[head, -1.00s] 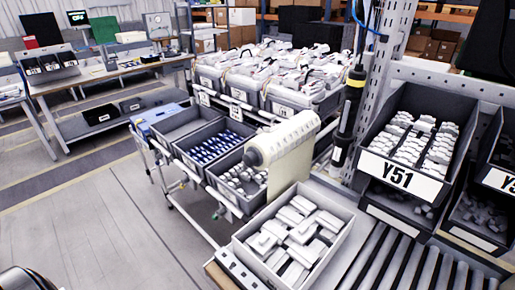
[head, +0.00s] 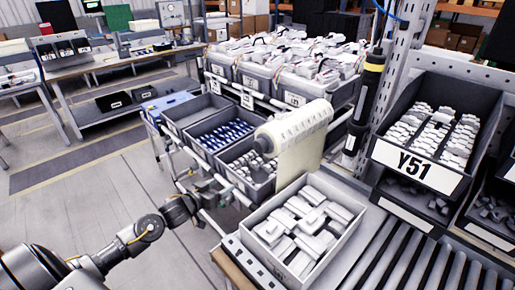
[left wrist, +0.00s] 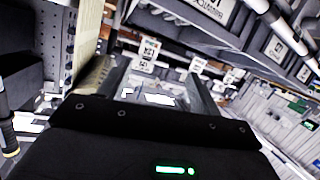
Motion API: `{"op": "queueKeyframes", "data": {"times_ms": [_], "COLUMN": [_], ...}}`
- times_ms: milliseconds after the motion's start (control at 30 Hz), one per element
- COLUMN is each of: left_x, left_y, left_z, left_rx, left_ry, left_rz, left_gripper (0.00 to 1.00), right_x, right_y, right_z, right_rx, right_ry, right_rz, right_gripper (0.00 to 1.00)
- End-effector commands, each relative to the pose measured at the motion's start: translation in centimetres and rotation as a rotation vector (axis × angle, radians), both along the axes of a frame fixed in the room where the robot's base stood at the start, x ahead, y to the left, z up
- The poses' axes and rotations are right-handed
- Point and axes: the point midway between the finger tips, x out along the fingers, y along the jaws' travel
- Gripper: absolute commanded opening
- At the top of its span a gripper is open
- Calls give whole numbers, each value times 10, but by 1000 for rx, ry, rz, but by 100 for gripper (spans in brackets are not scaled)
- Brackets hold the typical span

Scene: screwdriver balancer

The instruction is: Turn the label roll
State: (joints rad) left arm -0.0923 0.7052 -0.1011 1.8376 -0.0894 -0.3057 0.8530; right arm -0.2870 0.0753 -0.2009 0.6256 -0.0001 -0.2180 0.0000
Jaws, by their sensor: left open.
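The label roll (head: 292,128) is a pale cylinder with print along it, mounted on a horizontal axis above the bins, with a cream strip (head: 300,160) hanging from it. My left gripper (head: 222,187) is left of the roll and lower, beside the front rail of the bin rack, apart from the roll. It is open, with nothing seen between its fingers. In the left wrist view the fingers of my left gripper (left wrist: 163,92) stand apart, and a cream sheet, probably the strip (left wrist: 92,82), shows at the left. My right gripper is not in view.
A grey box of white packages (head: 305,222) stands below the roll, beside a roller conveyor (head: 400,255). Grey bins, one with blue parts (head: 222,135), sit on the rack. A dark hanging tool (head: 366,98) is right of the roll. The floor at left is clear.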

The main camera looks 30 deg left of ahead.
Motion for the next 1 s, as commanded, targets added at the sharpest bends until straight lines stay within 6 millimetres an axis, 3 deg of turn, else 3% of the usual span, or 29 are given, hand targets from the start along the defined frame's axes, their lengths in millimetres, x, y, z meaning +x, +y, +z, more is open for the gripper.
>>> {"op": "queueKeyframes", "data": {"times_ms": [33, 100, 200, 300, 400, 633, 1000], "left_x": [1, -2, -11, -18, -22, -15, 46], "left_y": [-14, -33, -55, -68, -74, -76, -97], "left_z": [39, 82, 126, 150, 159, 162, 164], "left_rx": [-30, -78, -128, -158, -171, -176, -177], "left_ry": [-58, -116, -170, -198, -207, -211, -212], "left_rz": [-41, -89, -148, -184, -200, -200, -199], "left_gripper": [64, 64, 64, 64, 64, 64, 64], "right_x": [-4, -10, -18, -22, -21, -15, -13], "right_y": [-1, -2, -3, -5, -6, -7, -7], "right_z": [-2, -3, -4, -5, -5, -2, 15], "right_rx": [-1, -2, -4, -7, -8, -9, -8], "right_ry": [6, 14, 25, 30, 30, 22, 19], "right_rz": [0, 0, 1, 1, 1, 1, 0], "right_gripper": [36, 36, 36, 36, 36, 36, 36]}}
